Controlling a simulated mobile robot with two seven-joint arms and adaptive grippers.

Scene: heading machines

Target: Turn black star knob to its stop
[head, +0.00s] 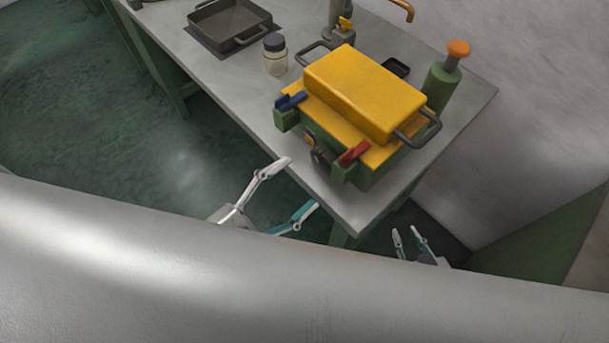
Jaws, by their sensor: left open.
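The black star knob (319,157) is a small dark knob on the front of the green and yellow machine (365,92), low between its blue and red levers. It is small and partly in shadow, so how far it is turned cannot be told. My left gripper (300,185) is open and empty, in front of the table edge, below and left of the knob and apart from it. My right gripper (406,231) is at the lower right, past the table corner, its fingers apart and nothing between them.
A blue lever (291,101) and a red lever (354,153) flank the knob, with an orange button (309,139) beside it. My own body fills the bottom.

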